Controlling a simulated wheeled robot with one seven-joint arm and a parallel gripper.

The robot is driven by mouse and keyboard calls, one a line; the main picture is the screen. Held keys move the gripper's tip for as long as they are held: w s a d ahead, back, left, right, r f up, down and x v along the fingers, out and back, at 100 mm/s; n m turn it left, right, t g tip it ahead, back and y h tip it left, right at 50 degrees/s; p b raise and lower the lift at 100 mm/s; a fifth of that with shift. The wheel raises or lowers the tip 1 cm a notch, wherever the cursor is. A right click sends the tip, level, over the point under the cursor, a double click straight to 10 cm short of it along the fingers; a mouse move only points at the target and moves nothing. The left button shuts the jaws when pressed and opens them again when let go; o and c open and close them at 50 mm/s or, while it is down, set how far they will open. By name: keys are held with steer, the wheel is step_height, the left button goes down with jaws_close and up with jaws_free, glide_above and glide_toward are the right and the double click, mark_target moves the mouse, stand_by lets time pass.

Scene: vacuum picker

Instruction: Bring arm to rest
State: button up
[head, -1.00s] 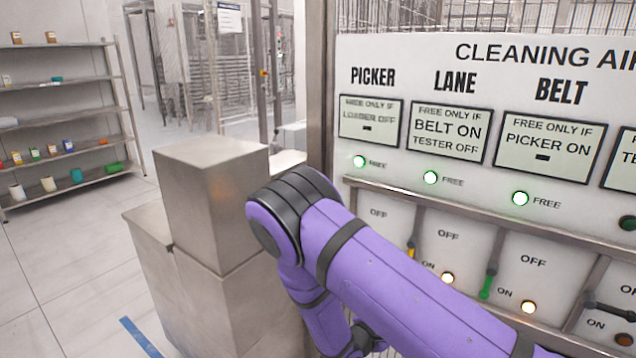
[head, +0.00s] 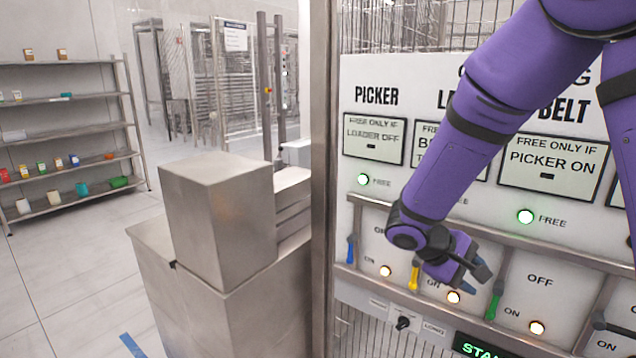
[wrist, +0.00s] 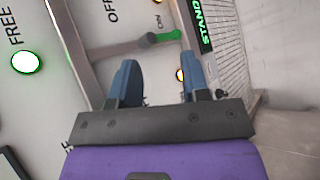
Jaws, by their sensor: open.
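My purple arm (head: 462,130) reaches down from the top right across the control panel (head: 425,76). My gripper (head: 476,276) is open and empty in front of the panel, between the yellow lever (head: 414,277) and the green lever (head: 494,300). In the wrist view, my gripper's two blue fingers (wrist: 160,76) stand apart with nothing between them. The green lever (wrist: 167,38) shows beyond them, apparently not held. The blue lever (head: 351,248), yellow lever and green lever all point down, beside lit ON lamps.
A steel post (head: 322,180) edges the panel on the left. A steel box (head: 220,220) on a cabinet stands left of it. A selector knob (head: 402,323) and a green display (head: 482,350) sit below the levers. A shelf (head: 70,98) stands far left; floor before it is clear.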

steer(key=s+r+m+t+y, duration=0.5)
steer(key=s+r+y, duration=0.5)
steer(key=s+r, duration=0.8)
steer(key=shift+s+d+r+m+t, duration=0.25)
steer(key=shift+s+d+m+t, duration=0.1)
steer(key=shift+s, duration=1.1)
